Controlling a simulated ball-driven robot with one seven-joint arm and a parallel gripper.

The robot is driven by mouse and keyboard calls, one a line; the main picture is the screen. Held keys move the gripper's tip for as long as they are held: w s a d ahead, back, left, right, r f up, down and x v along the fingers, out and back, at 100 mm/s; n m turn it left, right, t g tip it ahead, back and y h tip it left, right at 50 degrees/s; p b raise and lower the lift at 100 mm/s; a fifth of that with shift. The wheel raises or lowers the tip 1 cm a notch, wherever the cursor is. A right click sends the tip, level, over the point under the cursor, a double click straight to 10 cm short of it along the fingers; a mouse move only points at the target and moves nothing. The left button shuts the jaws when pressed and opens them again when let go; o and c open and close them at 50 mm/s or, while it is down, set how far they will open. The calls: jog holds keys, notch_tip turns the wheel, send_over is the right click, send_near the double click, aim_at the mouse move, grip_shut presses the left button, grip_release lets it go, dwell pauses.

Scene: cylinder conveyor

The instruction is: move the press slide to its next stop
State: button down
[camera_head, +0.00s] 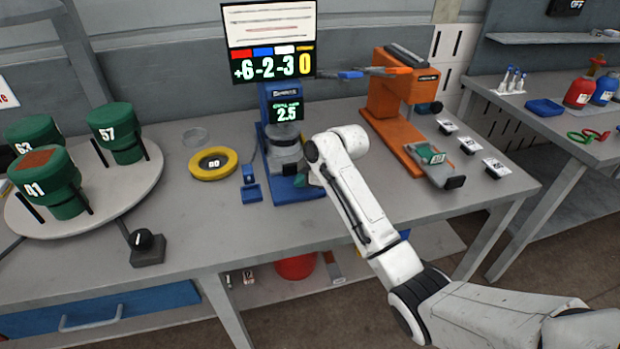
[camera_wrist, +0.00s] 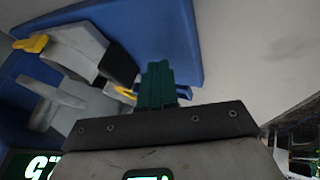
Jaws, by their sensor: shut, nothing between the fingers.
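The orange press (camera_head: 395,105) stands on the bench, right of my arm. At its front end is a grey slide-like block (camera_head: 440,172) with a black end knob (camera_head: 455,183) and a green numbered piece on top. My gripper (camera_head: 316,178) is left of the press, beside the blue gauge stand (camera_head: 282,95), partly hidden by my wrist. In the wrist view my green fingers (camera_wrist: 158,85) are shut together with nothing between them, over the stand's blue base (camera_wrist: 125,25). A grey part with yellow tabs (camera_wrist: 65,45) lies left of them. I cannot tell whether they touch the base.
Several numbered cards (camera_head: 468,145) lie right of the press. A yellow ring (camera_head: 213,163) and a turntable (camera_head: 120,195) with green cylinders (camera_head: 120,135) are on the left. A black knob box (camera_head: 147,247) sits at the front edge. Bench between stand and press is partly covered by my arm.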

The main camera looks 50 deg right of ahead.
jog(key=shift+v, duration=0.9)
jog(key=v, duration=0.8)
jog(key=a+f+m, duration=0.1)
jog(key=a+f, duration=0.1)
jog(key=a, duration=0.2)
jog(key=s+a+f+m, duration=0.1)
jog(key=a+f, duration=0.1)
jog(key=a, duration=0.2)
jog(key=s+a+f+m, duration=0.1)
jog(key=a+f, duration=0.1)
jog(key=a, duration=0.2)
jog(key=shift+f+g+y, duration=0.2)
jog(key=shift+g+y, duration=0.1)
jog(key=shift+y, duration=0.1)
jog(key=s+a+f+m, duration=0.4)
jog(key=s+a+f, duration=0.1)
jog(key=s+a, duration=0.25)
jog(key=s+a+f+m+g, duration=0.1)
jog(key=s+f+g, duration=0.2)
jog(key=s, duration=0.7)
jog(key=s+a+f+m+g+h, duration=0.1)
jog(key=s+f, duration=0.4)
jog(key=s, duration=0.5)
jog(key=shift+s+a+m+g+h, duration=0.2)
jog(key=shift+m+g+h, duration=0.1)
jog(key=shift+m+g, duration=0.5)
